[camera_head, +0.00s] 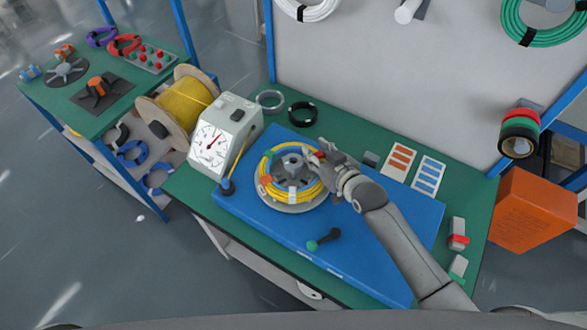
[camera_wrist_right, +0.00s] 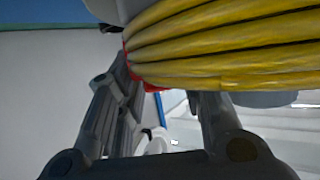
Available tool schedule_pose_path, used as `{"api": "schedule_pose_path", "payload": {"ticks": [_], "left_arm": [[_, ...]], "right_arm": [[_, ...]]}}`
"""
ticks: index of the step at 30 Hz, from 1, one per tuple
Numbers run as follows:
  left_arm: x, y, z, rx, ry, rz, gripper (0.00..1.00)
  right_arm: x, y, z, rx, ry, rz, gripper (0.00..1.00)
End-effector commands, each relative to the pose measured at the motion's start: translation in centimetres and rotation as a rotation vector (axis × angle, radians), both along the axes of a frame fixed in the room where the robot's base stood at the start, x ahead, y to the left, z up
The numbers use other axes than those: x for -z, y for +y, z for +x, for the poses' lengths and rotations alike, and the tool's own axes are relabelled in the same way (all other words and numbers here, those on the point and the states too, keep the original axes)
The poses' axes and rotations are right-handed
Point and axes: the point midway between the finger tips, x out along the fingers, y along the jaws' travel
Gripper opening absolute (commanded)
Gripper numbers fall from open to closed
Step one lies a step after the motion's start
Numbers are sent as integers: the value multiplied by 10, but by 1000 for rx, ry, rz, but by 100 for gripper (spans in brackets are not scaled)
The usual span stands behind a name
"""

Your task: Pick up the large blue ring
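Two blue rings lie at the left in the head view, below the yellow spool: an upper blue ring (camera_head: 133,165) and a lower blue ring (camera_head: 146,184). The lower one looks slightly larger, partly behind the table edge. My right gripper (camera_head: 322,158) is far from both, at the right side of a yellow cable coil (camera_head: 268,192) on a round winder. In the right wrist view its fingers (camera_wrist_right: 165,95) stand apart, with the yellow coil (camera_wrist_right: 225,45) close across their tips. A small red part (camera_wrist_right: 155,88) shows between them. My left gripper is out of view.
The winder stands on a blue board (camera_head: 380,270) on the green table. A gauge box (camera_head: 232,118) and a yellow spool (camera_head: 187,104) stand to its left. A black-and-green handle (camera_head: 323,239) lies in front. An orange box (camera_head: 530,212) is at the right.

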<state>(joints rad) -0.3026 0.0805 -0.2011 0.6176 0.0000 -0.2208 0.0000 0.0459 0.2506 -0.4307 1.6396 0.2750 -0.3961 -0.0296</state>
Motion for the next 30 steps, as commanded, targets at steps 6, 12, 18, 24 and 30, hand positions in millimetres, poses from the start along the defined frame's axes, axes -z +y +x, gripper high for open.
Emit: {"api": "schedule_pose_path", "payload": {"ticks": [6,12,18,24,30], "left_arm": [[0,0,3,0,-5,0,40],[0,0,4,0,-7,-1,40],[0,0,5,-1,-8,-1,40],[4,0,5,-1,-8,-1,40],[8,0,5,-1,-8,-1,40]], "right_arm": [[1,-1,0,1,2,-2,1],[0,-1,0,1,1,-1,0],[-1,-1,0,1,2,-1,0],[-12,0,0,0,-2,1,0],[-36,1,-4,-1,-2,2,0]]}}
